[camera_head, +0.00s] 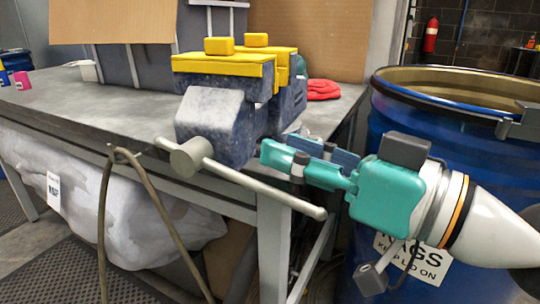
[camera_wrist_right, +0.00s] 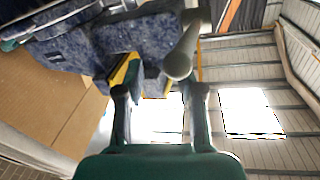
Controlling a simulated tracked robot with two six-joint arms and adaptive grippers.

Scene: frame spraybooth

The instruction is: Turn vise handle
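The blue-grey vise (camera_head: 228,118) with yellow jaw tops (camera_head: 222,66) stands on the front edge of the workbench. Its grey handle bar (camera_head: 262,186) runs from a round hub (camera_head: 190,157) down to the right, ending in a rounded tip. My right gripper (camera_head: 280,153), teal, is open beside the vise body, behind and above the bar in the head view. In the right wrist view, the handle bar (camera_wrist_right: 184,52) points its rounded end toward the open right gripper (camera_wrist_right: 160,92), closer to the right-hand finger. No grip on it shows. My left gripper is out of view.
The workbench (camera_head: 105,110) stretches left, with a red cloth (camera_head: 323,89) behind the vise. A blue drum (camera_head: 400,115) stands close on the right, behind my right arm. A brown hose (camera_head: 104,225) hangs in front of the bench, over a white bag (camera_head: 75,185) underneath.

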